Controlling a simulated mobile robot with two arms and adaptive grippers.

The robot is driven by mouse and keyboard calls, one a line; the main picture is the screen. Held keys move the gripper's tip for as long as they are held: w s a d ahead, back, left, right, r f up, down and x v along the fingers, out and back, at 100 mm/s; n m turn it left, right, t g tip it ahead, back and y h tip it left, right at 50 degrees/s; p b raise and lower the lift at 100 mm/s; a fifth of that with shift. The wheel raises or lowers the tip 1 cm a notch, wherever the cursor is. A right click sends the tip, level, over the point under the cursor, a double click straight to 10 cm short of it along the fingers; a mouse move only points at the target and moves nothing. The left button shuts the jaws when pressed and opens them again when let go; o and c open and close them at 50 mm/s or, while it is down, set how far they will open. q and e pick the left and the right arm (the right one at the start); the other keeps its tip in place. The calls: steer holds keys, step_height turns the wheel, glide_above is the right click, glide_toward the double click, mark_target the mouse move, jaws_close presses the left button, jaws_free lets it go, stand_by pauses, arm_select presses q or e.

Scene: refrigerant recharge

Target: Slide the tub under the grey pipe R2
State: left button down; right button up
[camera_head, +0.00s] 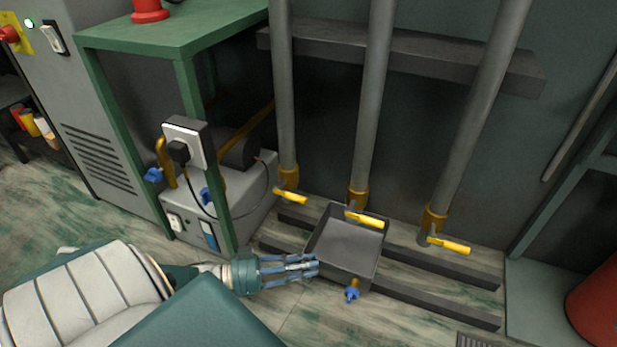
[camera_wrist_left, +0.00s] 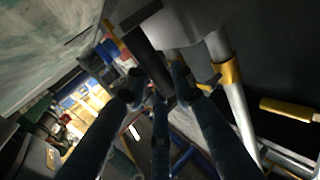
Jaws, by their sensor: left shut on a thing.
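The tub (camera_head: 345,243) is a dark grey, open, square tray on the dark floor rails, with a blue tap (camera_head: 352,294) at its front. Its back edge lies below the yellow-handled valve of the middle grey pipe (camera_head: 372,100). No label shows which pipe is R2. My left gripper (camera_head: 310,265) is at the tub's left front wall, shut on it. In the left wrist view its fingers (camera_wrist_left: 158,90) close around a dark edge (camera_wrist_left: 148,52), with a pipe's brass collar (camera_wrist_left: 230,73) nearby. My right gripper is not in view.
Grey pipes with yellow handles stand left (camera_head: 285,90) and right (camera_head: 480,110) of the middle one. A green bench (camera_head: 175,35) with a grey machine (camera_head: 232,205) beneath is at left. A red cylinder (camera_head: 600,305) stands at right. The rails (camera_head: 440,268) right of the tub are clear.

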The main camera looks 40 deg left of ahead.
arm_select(q)
steer(key=c, duration=1.4)
jaws_free()
steer(key=shift+c, duration=0.2)
steer(key=v, duration=1.2)
